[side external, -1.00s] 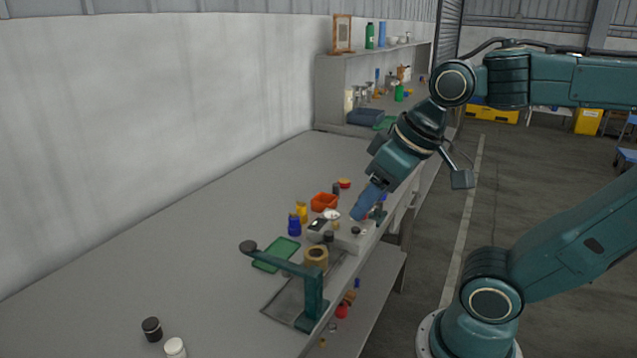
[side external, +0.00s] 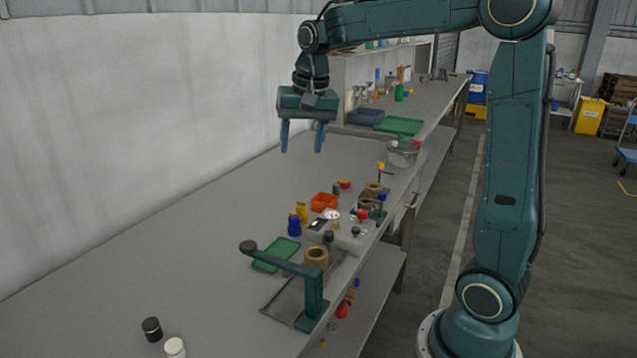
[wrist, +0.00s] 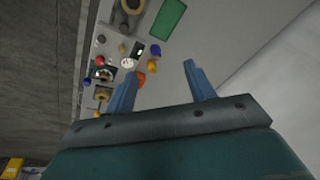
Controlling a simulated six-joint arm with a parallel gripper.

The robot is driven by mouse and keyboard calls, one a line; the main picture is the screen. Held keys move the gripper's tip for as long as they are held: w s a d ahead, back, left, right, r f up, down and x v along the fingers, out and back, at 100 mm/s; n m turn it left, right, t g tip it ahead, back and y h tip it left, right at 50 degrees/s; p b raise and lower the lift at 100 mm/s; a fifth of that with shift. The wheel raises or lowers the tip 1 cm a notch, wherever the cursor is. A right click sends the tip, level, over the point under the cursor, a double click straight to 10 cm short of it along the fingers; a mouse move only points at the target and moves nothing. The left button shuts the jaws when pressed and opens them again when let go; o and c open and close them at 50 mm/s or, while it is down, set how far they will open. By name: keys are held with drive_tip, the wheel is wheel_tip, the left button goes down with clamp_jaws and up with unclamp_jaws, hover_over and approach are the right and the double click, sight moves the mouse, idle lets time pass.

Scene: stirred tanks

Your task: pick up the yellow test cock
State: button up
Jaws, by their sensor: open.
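A small yellow T-shaped handle (side external: 381,168), which looks like the yellow test cock, stands up beside the brass fittings (side external: 373,189) near the bench's right edge. In the wrist view a small yellow spot (wrist: 98,114) beside a brass fitting (wrist: 103,94) may be the same part. My gripper (side external: 302,150) is open and empty, pointing down. It is high above the bench, to the left of and well above the yellow handle. In the wrist view the blue fingers (wrist: 160,70) are wide apart with nothing between them.
A blue handle (side external: 382,197) and a red knob (side external: 362,215) are near the fittings. An orange tray (side external: 324,202), a yellow bottle (side external: 301,211) and a blue bottle (side external: 294,226) stand to the left. A grey pot (side external: 403,154) stands behind. The left bench is mostly clear.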

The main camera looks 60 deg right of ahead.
drive_tip(key=w+d+f+m+g, duration=0.1)
drive_tip(key=w+d+f+m, duration=0.35)
drive_tip(key=w+d, duration=0.3)
drive_tip(key=m+g, duration=0.1)
drive_tip(key=m, duration=0.2)
hover_over(301, 203)
wheel_tip(301, 203, down, 8)
drive_tip(key=shift+w+d+r+y, duration=0.1)
drive_tip(key=shift+d+y, duration=0.15)
drive_tip(key=shift+y, duration=0.05)
drive_tip(key=shift+f, duration=4.3)
drive_tip(key=shift+f, duration=2.6)
drive_tip(key=c, duration=1.1)
